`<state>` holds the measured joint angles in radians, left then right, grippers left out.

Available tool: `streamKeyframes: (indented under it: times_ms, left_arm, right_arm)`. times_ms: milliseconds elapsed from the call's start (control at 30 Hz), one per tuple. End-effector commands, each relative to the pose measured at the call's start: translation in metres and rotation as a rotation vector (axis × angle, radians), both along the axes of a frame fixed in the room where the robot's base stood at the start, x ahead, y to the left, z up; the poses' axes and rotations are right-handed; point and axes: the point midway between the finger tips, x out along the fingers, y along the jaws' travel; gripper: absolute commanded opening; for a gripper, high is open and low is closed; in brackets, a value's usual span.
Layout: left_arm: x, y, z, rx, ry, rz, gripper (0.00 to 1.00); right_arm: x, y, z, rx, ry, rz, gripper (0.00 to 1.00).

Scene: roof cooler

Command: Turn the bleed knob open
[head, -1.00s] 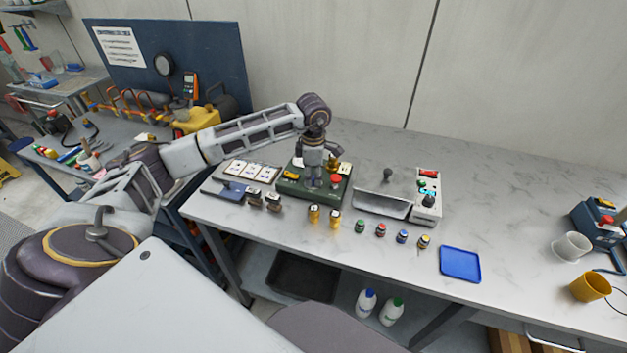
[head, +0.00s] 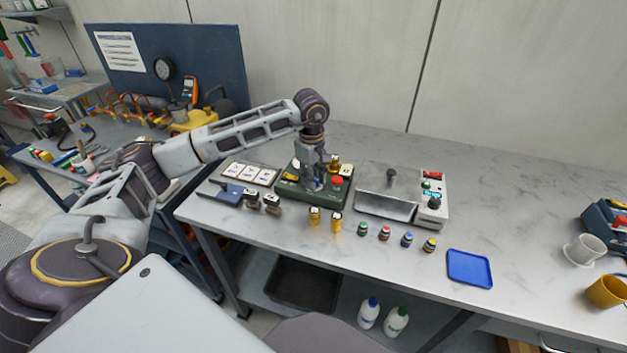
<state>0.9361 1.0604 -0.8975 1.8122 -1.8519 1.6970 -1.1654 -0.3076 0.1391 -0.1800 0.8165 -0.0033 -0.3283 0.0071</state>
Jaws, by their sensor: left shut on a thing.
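A dark green unit (head: 337,200) sits on the bench. It has a red button (head: 338,182), a yellow part (head: 291,177) on its left and a brass-coloured fitting (head: 334,161) at its back. My left gripper (head: 314,186) points straight down over the middle of this unit, its fingers shut on a small knob there. The fingers hide most of the knob; only a bit of blue shows between them, and its turn angle cannot be told. My right gripper is out of view.
A blue tray (head: 469,268) lies farther right. The bench's back right is clear.

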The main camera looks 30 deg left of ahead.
Motion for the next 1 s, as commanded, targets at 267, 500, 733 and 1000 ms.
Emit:
streamKeyframes:
  times_ms: [267,500,733,1000]
  left_arm:
    - [0.0008,0.0006,0.001,0.0,-0.003,-0.088,0.02]
    - [0.0008,0.0007,0.0014,0.001,-0.003,-0.105,0.02]
    - [0.0008,0.0007,0.0015,0.001,-0.003,-0.104,0.02]
    - [0.0005,0.0006,0.0008,0.0,-0.001,-0.104,0.49]
  right_arm:
    - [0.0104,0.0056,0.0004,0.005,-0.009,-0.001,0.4]
    - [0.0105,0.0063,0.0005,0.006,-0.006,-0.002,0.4]
    - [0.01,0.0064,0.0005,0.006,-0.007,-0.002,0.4]
    - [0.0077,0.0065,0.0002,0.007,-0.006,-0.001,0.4]
